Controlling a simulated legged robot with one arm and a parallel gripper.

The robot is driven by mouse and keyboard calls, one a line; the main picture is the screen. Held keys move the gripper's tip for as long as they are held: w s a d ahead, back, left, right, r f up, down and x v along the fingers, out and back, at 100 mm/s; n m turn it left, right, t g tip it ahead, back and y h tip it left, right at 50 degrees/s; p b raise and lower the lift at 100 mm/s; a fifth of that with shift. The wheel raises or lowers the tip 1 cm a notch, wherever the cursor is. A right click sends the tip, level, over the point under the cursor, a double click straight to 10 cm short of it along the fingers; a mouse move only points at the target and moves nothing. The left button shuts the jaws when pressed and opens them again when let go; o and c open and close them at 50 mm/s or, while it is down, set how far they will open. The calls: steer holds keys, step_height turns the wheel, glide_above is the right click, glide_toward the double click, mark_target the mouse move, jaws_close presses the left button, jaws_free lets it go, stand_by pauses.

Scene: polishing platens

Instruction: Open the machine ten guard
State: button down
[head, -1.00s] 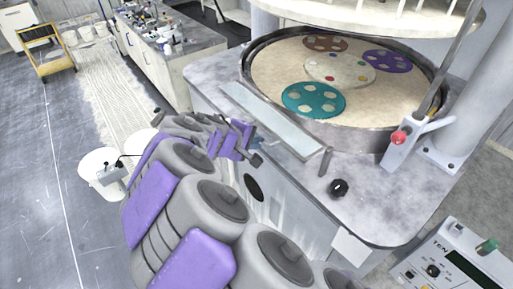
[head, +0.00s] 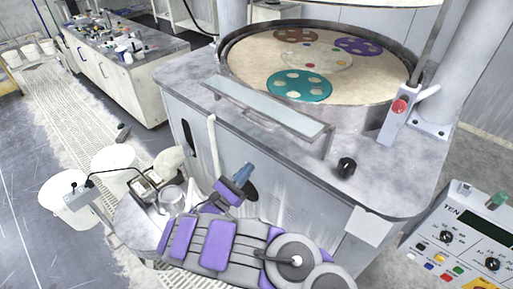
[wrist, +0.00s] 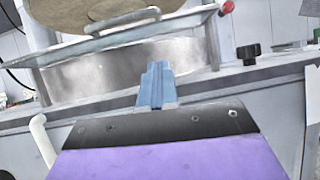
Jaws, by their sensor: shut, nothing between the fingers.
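The machine (head: 300,175) has a round platen (head: 245,82) set into its grey top. The guard (head: 265,107) appears to be the long pale, see-through panel along the platen's front edge, with a metal bar at its right end. In the wrist view the guard (wrist: 115,38) spans the upper part, above a shiny metal wall. My gripper (head: 243,171) is in front of the machine's front face, below the guard and apart from it. Its blue fingers (wrist: 157,82) are together and empty, pointing toward the machine.
A control panel marked TEN (head: 470,240) stands at the lower right. A pale upright pipe (head: 214,148) stands left of my gripper. White buckets (head: 68,205) stand on the floor at left.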

steer(key=a+f+n+t, duration=0.1)
steer(key=a+f+t, duration=0.1)
steer(key=a, duration=0.1)
steer(key=b, duration=0.2)
glide_toward(261, 127)
steer(key=w+d+f, duration=0.1)
steer(key=w+d, duration=0.2)
steer(key=r+g+y+p, duration=0.1)
steer(key=r+p, duration=0.2)
steer(key=d+r+g+y+p, duration=0.1)
steer(key=r+p, duration=0.2)
steer(key=w+d+r+g+y+p, duration=0.1)
steer(key=r+g+p, duration=0.1)
steer(key=r+p, duration=0.1)
steer(key=shift+y, duration=0.3)
stand_by(0.5)
steer(key=shift+f, duration=0.15)
